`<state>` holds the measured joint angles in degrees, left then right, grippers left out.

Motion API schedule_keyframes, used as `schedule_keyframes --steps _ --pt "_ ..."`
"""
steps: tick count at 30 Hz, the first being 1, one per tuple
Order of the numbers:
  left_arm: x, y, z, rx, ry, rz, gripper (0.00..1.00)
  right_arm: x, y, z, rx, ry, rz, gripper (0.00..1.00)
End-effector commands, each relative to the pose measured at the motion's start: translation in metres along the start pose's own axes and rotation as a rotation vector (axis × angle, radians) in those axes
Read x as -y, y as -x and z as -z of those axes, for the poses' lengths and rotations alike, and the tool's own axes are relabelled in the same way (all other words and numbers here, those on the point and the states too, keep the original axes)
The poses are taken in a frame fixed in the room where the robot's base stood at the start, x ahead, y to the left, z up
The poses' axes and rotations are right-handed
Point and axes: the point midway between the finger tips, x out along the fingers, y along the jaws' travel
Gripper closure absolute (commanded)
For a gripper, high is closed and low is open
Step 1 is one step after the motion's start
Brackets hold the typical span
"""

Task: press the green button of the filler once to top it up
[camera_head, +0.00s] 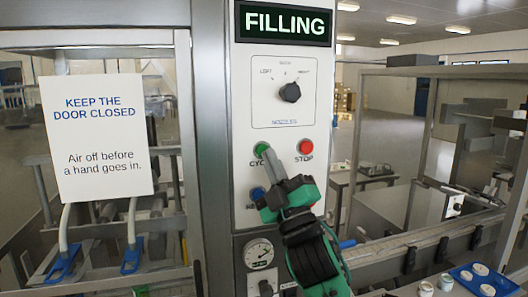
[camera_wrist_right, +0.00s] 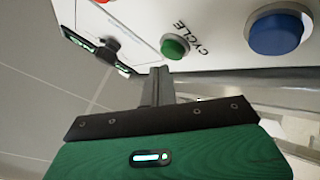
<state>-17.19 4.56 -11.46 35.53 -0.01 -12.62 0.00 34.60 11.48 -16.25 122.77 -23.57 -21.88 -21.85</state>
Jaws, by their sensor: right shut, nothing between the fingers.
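The filler's light panel (camera_head: 244,120) carries a green button (camera_head: 260,148) above the letters of CYCLE, partly covered by my fingers. The green button also shows in the wrist view (camera_wrist_right: 174,47), close to the fingertips. My right gripper (camera_head: 267,153) is shut and empty, its tips at the lower right edge of the green button in the head view. In the wrist view the shut fingers (camera_wrist_right: 158,72) end just short of the button's picture; I cannot tell whether they touch. The display (camera_head: 285,22) reads FILLING. My left gripper is not in view.
A red STOP button (camera_head: 305,147) is right of the green one; a blue button (camera_head: 257,193) is below it. A black selector knob (camera_head: 290,92) is above. A gauge (camera_head: 259,252) sits lower down. A glazed door with a sign (camera_head: 98,137) stands left.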

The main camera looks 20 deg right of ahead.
Motion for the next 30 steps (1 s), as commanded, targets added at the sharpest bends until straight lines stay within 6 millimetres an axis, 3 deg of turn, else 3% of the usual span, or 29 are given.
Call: schedule_keyframes --steps 7,21,30 --pt "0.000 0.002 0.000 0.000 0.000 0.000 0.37 -0.003 0.003 0.003 -0.001 0.000 0.000 1.00" --pt "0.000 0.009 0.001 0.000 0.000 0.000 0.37 -0.024 0.033 0.024 -0.001 0.000 0.000 1.00" --pt "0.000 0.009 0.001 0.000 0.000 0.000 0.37 -0.025 0.035 0.025 0.000 0.000 0.000 1.00"
